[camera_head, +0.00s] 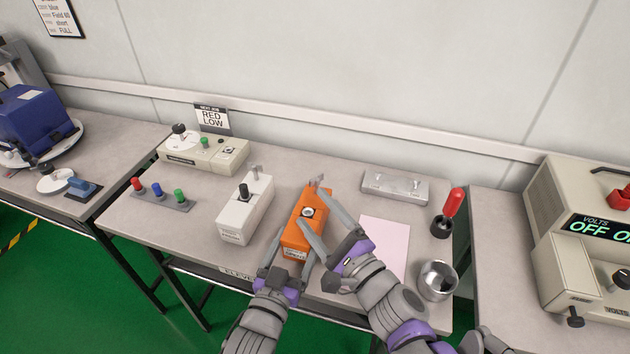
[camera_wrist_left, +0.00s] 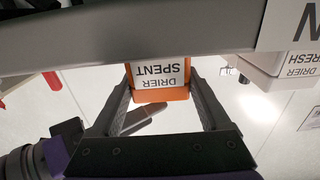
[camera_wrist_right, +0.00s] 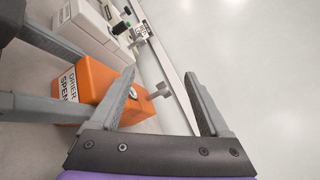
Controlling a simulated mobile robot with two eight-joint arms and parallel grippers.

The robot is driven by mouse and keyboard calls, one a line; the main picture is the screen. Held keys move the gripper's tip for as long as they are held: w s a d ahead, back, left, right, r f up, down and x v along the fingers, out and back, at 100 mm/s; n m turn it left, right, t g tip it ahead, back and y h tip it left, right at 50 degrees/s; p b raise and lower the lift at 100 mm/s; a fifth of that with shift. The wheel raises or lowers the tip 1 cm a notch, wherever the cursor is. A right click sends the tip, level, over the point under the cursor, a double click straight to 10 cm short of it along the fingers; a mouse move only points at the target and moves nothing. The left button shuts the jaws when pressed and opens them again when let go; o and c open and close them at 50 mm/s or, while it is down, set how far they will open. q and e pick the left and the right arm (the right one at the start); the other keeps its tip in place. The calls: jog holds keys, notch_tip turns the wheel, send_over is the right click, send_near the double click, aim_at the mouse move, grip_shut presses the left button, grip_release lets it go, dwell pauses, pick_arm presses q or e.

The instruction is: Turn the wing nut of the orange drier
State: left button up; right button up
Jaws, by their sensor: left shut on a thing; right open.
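The orange drier (camera_head: 305,240) lies on the middle table, with a dark round fitting on top and a "DRIER SPENT" label, upside down in the left wrist view (camera_wrist_left: 160,78). Its grey wing nut (camera_head: 319,181) stands at the far end. My left gripper (camera_head: 292,250) is shut on the drier's near end, one finger on each side. My right gripper (camera_head: 314,207) is open above the drier's right side. In the right wrist view its fingertips are apart, and the wing nut (camera_wrist_right: 160,91) shows between them, apparently untouched.
A white drier (camera_head: 245,210) stands left of the orange one. A pink sheet (camera_head: 385,243), a metal cup (camera_head: 438,281), a red-handled tool (camera_head: 452,204) and a grey block with studs (camera_head: 394,187) are to the right. A beige tester (camera_head: 204,156) is behind left.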

aim_at(319, 181)
jog(key=w+d+f+m+g+y, duration=0.1)
jog(key=w+d+f+m+g, duration=0.1)
jog(key=d+m, duration=0.65)
jog(key=shift+m, duration=0.55)
jog(key=x, duration=1.2)
jog(key=shift+w+a+r, duration=0.1)
jog(key=shift+a, duration=0.35)
jog(key=shift+c, duration=0.3)
